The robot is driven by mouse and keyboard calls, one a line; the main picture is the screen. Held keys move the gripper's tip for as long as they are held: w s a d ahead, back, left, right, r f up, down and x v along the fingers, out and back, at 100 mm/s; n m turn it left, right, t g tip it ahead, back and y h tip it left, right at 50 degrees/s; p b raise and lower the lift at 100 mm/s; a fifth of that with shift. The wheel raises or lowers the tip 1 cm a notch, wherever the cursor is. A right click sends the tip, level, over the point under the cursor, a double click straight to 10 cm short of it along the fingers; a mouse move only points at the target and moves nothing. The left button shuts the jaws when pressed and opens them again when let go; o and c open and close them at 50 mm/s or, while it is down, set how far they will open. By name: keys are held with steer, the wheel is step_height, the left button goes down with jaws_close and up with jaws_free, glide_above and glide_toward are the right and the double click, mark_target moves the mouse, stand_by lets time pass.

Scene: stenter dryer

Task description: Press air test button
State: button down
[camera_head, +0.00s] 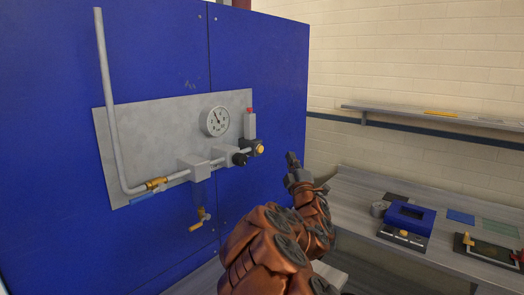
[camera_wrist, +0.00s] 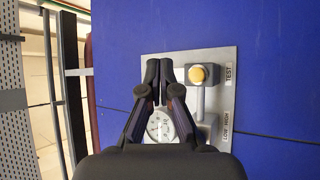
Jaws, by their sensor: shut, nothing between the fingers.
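The yellow test button (camera_head: 261,149) sits on a dark housing at the right end of the air line on the grey panel (camera_head: 150,125). In the wrist view the round yellow button (camera_wrist: 198,74) stands on a grey block beside the label TEST (camera_wrist: 229,73). My gripper (camera_head: 292,158) is shut and empty, to the right of the button in the head view and apart from it. In the wrist view my gripper's fingertips (camera_wrist: 159,65) are together, to the left of the button.
A pressure gauge (camera_head: 215,121), a grey pipe (camera_head: 108,100), a blue-handled valve (camera_head: 148,197) and a red-topped grey part (camera_head: 250,124) are on the panel. The blue cabinet (camera_head: 260,60) is behind.

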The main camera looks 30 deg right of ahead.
mark_target(260, 149)
steer(key=w+a, duration=0.2)
steer(key=w, duration=0.6)
steer(key=shift+a+b, duration=0.3)
steer(key=shift+a, duration=0.1)
steer(key=shift+w+a+f+b, duration=0.15)
steer(key=shift+w+b, duration=0.2)
steer(key=shift+b, duration=0.2)
stand_by(0.9)
steer(key=shift+w+a+b, duration=0.2)
steer(key=shift+w+b, duration=0.3)
steer(key=shift+w, duration=0.1)
stand_by(1.0)
steer(key=shift+s, duration=0.2)
steer(key=shift+s+d+r, duration=0.2)
steer(key=shift+s+d, duration=0.1)
steer(key=shift+s, duration=0.4)
steer(key=shift+s, duration=0.1)
